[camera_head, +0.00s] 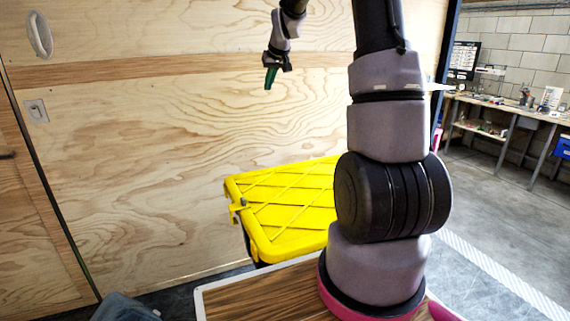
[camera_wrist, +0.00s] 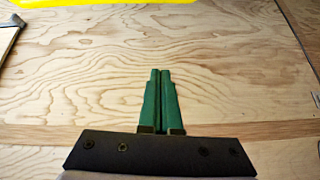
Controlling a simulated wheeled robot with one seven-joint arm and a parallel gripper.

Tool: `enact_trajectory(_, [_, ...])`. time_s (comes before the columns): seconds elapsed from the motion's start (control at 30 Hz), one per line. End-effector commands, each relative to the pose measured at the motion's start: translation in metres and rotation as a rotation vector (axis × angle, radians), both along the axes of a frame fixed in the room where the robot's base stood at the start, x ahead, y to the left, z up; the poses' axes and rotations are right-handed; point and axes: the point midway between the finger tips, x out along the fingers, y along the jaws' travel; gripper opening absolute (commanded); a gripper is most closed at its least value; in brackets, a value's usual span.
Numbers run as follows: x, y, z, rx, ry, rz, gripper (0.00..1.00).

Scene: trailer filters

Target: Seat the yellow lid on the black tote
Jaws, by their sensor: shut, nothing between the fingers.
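The yellow lid (camera_head: 285,205) lies on top of the black tote (camera_head: 248,243) in the head view, against the plywood wall. My arm covers the lid's right part, and most of the tote is hidden below the lid. I cannot tell whether the lid is fully down all round. A yellow edge, likely the lid (camera_wrist: 75,2), shows at the top of the wrist view. My gripper (camera_head: 268,88) is above the lid, well apart from it, with its green fingers pointing down. In the wrist view my gripper (camera_wrist: 160,72) has its fingers together with nothing between them.
A plywood wall (camera_head: 130,150) stands close behind the tote, with a socket plate (camera_head: 36,110) at left. A grey-blue object (camera_head: 122,307) is on the floor at lower left. Workbenches (camera_head: 520,112) stand at far right, with open floor (camera_head: 500,190) before them.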

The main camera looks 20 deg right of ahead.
Motion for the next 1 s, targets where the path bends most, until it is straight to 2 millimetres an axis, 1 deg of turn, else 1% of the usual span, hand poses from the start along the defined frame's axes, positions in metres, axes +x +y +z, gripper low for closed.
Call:
enact_trajectory(0.03, [0.025, -0.010, -0.026, -0.005, 0.005, 0.011, 0.00])
enact_trajectory(0.07, [0.038, -0.017, -0.039, -0.010, 0.003, 0.015, 0.00])
enact_trajectory(0.1, [0.055, -0.025, -0.057, -0.015, 0.000, 0.025, 0.00])
enact_trajectory(0.17, [0.078, -0.037, -0.085, -0.023, -0.005, 0.035, 0.00])
enact_trajectory(0.2, [0.092, -0.046, -0.106, -0.028, -0.009, 0.041, 0.00])
enact_trajectory(0.27, [0.112, -0.060, -0.138, -0.034, -0.013, 0.048, 0.00])
enact_trajectory(0.3, [0.124, -0.069, -0.160, -0.039, -0.018, 0.052, 0.00])
enact_trajectory(0.37, [0.139, -0.082, -0.193, -0.045, -0.025, 0.056, 0.00])
enact_trajectory(0.4, [0.147, -0.091, -0.214, -0.049, -0.028, 0.058, 0.00])
enact_trajectory(0.5, [0.162, -0.110, -0.262, -0.058, -0.039, 0.060, 0.00])
enact_trajectory(0.6, [0.169, -0.124, -0.299, -0.065, -0.044, 0.059, 0.00])
enact_trajectory(0.7, [0.173, -0.134, -0.322, -0.071, -0.050, 0.056, 0.00])
enact_trajectory(0.8, [0.175, -0.137, -0.334, -0.073, -0.052, 0.055, 0.00])
enact_trajectory(0.87, [0.178, -0.138, -0.339, -0.074, -0.053, 0.055, 0.00])
enact_trajectory(1.0, [0.188, -0.137, -0.354, -0.075, -0.052, 0.056, 0.00])
